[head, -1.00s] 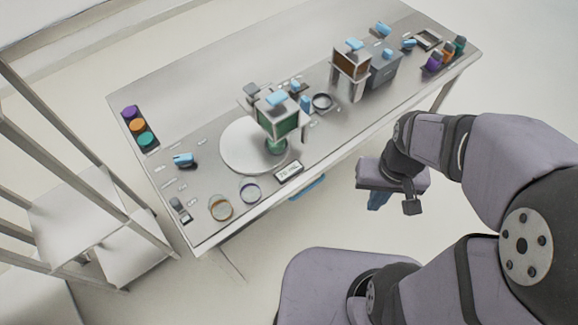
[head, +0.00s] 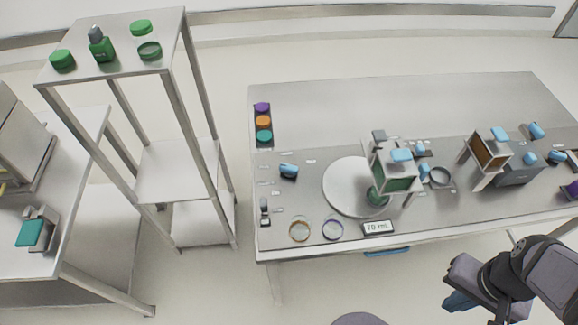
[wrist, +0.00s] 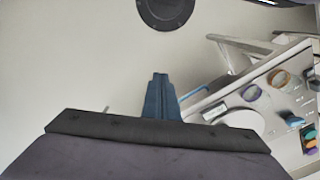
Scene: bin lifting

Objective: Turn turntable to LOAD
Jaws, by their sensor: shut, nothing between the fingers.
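The turntable (head: 340,190) is a pale round disc on the metal workbench (head: 330,95). A green round object (head: 377,196) stands on its right part, beside a stand with a green-sided box (head: 397,178) and a blue knob on top. Small labels lie on the bench left of the disc; I cannot read LOAD on any of them. My gripper (head: 458,300) is off the front of the bench at lower right, apart from the turntable. In the wrist view its blue fingers (wrist: 160,98) are together and empty, with the bench to the right.
A display (head: 378,228) and two rings (head: 300,229) lie along the bench's front edge. A brown-fronted box stand (head: 488,152) is at right. A tall shelf (head: 165,165) with green containers stands left of the bench.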

